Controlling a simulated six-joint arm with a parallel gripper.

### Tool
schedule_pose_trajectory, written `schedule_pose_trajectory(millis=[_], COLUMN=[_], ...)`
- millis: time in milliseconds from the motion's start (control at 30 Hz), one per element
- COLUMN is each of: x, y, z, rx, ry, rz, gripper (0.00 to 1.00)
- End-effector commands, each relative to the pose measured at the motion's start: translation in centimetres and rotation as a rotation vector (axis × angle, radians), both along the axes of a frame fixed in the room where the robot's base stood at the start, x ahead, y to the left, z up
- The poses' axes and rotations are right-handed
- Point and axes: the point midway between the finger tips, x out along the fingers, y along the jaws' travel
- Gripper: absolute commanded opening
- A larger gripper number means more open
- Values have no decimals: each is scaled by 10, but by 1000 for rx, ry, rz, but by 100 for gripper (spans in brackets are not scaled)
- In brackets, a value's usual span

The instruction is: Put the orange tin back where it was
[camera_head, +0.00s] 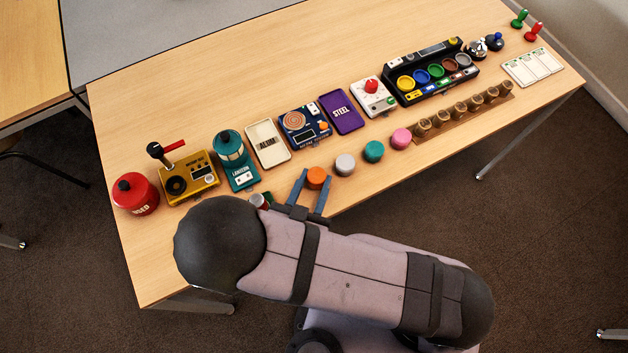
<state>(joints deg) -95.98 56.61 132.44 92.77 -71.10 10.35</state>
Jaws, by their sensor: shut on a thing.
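The orange tin (317,178) is a small round tin near the front edge of the table, left of a grey tin. My gripper (313,184) reaches in from the front, its two blue fingers on either side of the tin and shut on it. I cannot tell whether the tin touches the table or is slightly raised. The lower front of the tin is partly hidden by the fingers.
A grey tin (345,164), a teal tin (373,151) and a pink tin (401,138) stand in a row to the right. Behind are a dark blue device (304,122), a tray marked ALUM (267,143) and a teal lantern (235,160). Another small item (258,200) is partly hidden by my arm.

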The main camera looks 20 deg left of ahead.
Motion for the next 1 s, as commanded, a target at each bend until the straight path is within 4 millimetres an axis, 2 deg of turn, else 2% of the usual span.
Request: schedule_pose_trajectory(millis=[267, 300, 367, 767, 1000], x=[0, 0, 0, -1, -24], y=[0, 0, 0, 0, 2], z=[-4, -3, -3, 2, 8], rx=[0, 0, 0, 0, 3], ry=[0, 0, 0, 0, 0], rz=[0, 0, 0, 1, 5], gripper=[8, 42, 54, 54, 54])
